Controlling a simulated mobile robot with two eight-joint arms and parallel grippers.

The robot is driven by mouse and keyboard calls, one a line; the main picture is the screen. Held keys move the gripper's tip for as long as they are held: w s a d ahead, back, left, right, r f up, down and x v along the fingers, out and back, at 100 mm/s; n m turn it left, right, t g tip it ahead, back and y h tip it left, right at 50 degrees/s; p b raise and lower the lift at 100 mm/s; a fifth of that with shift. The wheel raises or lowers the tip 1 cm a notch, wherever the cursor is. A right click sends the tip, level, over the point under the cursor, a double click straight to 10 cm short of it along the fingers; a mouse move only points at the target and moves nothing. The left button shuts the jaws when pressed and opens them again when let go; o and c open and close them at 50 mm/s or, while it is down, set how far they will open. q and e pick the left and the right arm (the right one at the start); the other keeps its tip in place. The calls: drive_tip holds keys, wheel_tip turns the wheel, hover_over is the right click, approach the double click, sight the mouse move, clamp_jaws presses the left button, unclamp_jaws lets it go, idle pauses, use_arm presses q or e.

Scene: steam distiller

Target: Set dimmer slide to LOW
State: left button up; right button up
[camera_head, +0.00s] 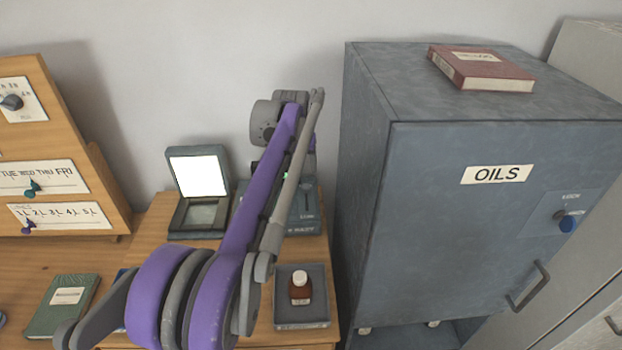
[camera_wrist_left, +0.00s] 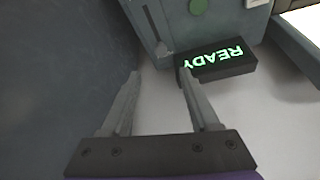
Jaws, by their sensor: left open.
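The distiller (camera_head: 303,205) is a blue-grey device on the wooden cabinet, mostly hidden behind my left arm in the head view; a LOW label shows low on its front. In the left wrist view its grey panel (camera_wrist_left: 186,32) appears upside down, with a dark slot and a small grey tab, likely the dimmer slide (camera_wrist_left: 163,48), at the slot end nearer my fingers. A green READY display (camera_wrist_left: 215,62) is beside it. My left gripper (camera_wrist_left: 158,74) is open and empty, its fingertips close to the panel edge, right fingertip near the display. My right gripper is not seen.
A large OILS cabinet (camera_head: 480,240) stands close on the right, a red book (camera_head: 480,68) on top. A tray (camera_head: 322,320) with a brown bottle (camera_head: 300,288) is in front. An open box with a bright screen (camera_head: 198,176) stands left. A green book (camera_head: 66,303) lies further left.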

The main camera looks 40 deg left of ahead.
sight(306, 186)
use_arm(q)
drive_tip(key=x, duration=1)
drive_tip(key=shift+s+a+f, duration=0.1)
clamp_jaws()
idle(1.2)
